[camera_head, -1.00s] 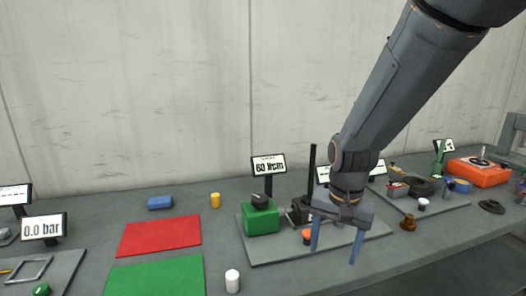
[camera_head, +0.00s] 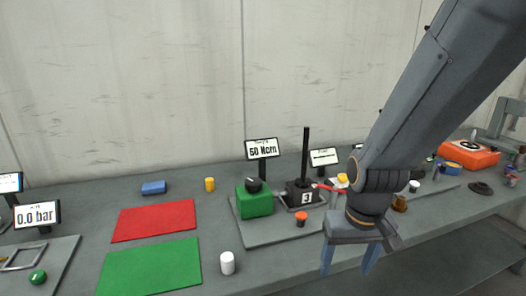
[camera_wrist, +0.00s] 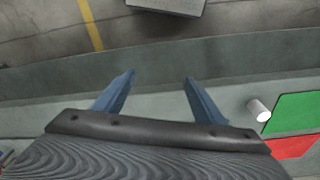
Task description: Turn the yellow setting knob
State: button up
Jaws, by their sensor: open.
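A small yellow knob (camera_head: 342,180) shows just left of my arm in the head view, above a grey body by a red lever (camera_head: 326,188). My arm hides part of what lies around it. My gripper (camera_head: 348,268) points down with its two blue fingers apart and empty, in front of and below the knob, near the bench's front edge. In the wrist view my gripper (camera_wrist: 160,77) is also open with nothing between the fingers. The yellow knob does not show in the wrist view.
A green block (camera_head: 254,203) with a black knob stands left, below a display (camera_head: 262,148) that seems to read 50 Ncm. An orange-topped knob (camera_head: 301,217) and a black post (camera_head: 306,150) stand close by. A white cylinder (camera_head: 227,263) stands at the bench front.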

aim_at(343, 178)
jog(key=k, duration=1.2)
jog(key=z, duration=0.7)
jog(key=i, duration=1.1)
jog(key=u, duration=0.65)
